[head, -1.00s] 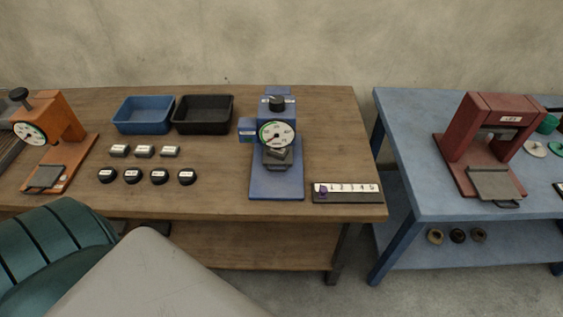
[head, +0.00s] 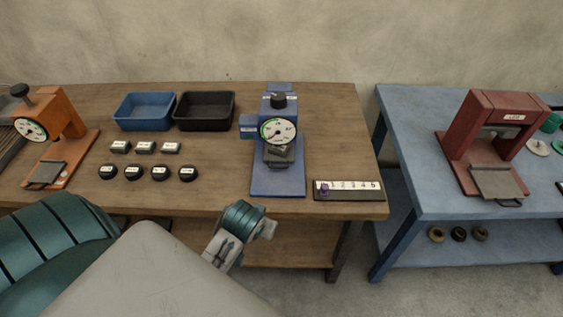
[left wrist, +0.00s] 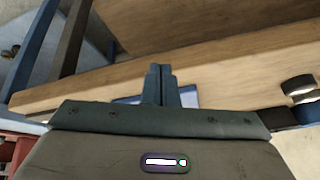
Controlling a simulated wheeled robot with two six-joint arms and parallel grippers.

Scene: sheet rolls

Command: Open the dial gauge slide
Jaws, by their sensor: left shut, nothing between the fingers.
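A blue dial gauge stand (head: 278,180) stands at the front middle of the wooden table, with a round white dial (head: 278,131) and a black knob on top. A small dark block or stage (head: 279,156) sits under the dial; I cannot tell its slide position. An orange stand (head: 75,125) with a dial and a flat grey plate (head: 47,174) is at the left. My left gripper (left wrist: 160,72) is shut and empty in the left wrist view, with the wooden table edge beyond it. In the head view its wrist shows below the table's front edge, the fingers unclear. My right gripper is not in view.
Blue (head: 144,112) and black (head: 205,111) trays stand at the back. Several labelled blocks and round black pieces lie left of the blue stand. A numbered strip (head: 349,190) lies right of it. A red press (head: 490,140) stands on the blue table (head: 420,150).

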